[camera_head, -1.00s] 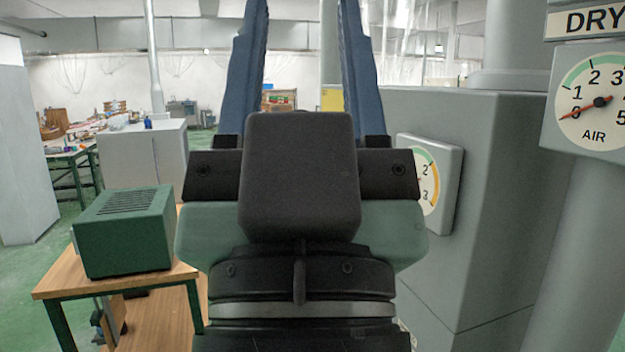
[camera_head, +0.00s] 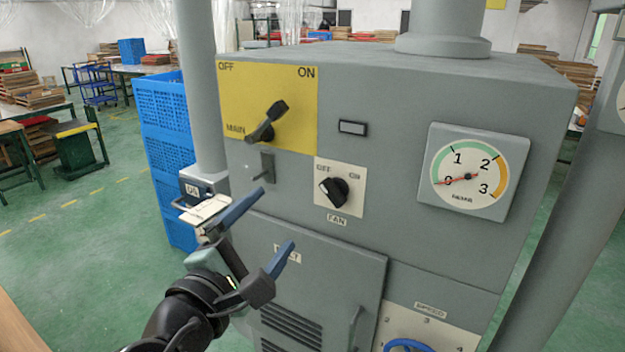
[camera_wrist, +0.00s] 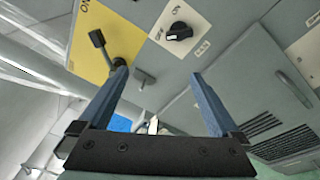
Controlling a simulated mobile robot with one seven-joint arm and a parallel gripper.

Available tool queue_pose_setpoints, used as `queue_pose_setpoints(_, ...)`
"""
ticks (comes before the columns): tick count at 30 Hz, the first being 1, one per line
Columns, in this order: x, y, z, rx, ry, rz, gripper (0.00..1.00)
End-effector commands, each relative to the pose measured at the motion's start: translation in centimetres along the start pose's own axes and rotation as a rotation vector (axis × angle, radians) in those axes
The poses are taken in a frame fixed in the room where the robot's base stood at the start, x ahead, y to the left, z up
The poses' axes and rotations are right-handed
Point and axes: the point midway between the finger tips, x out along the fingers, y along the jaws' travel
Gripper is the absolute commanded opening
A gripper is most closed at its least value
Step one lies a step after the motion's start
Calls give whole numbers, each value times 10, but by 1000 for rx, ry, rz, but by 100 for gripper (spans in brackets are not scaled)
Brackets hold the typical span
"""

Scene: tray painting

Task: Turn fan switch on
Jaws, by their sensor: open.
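The fan switch (camera_head: 335,191) is a black rotary knob on a white plate with OFF at left, ON at right and FAN below. Its pointer seems turned toward the OFF side. The knob also shows in the wrist view (camera_wrist: 179,31), beyond the fingertips at the upper middle. My gripper (camera_head: 272,222) is open and empty, with its blue fingers spread. It is in front of the grey cabinet (camera_head: 385,160), lower left of the knob and apart from it. In the wrist view my gripper (camera_wrist: 160,74) has nothing between its fingers.
The black main lever (camera_head: 266,122) on a yellow plate (camera_head: 290,80) is upper left of the fan switch. A small toggle (camera_head: 263,170) is below the lever. A round gauge (camera_head: 466,172) is at right and a blue handwheel (camera_head: 408,346) is below. Blue crates (camera_head: 165,125) stand at left.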

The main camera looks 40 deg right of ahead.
Motion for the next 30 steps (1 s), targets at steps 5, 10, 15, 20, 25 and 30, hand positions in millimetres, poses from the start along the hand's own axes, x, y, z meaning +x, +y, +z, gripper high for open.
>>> queue_pose_setpoints(5, 9, -23, 18, -263, -123, -80, 99)
queue_pose_setpoints(10, 24, -26, 23, -300, -139, -91, 99)
queue_pose_setpoints(15, 57, -27, 29, -297, -139, -90, 99)
queue_pose_setpoints(20, 91, -29, 34, -294, -138, -90, 99)
queue_pose_setpoints(25, 118, -31, 36, -293, -135, -88, 99)
queue_pose_setpoints(30, 132, -33, 38, -292, -135, -86, 99)
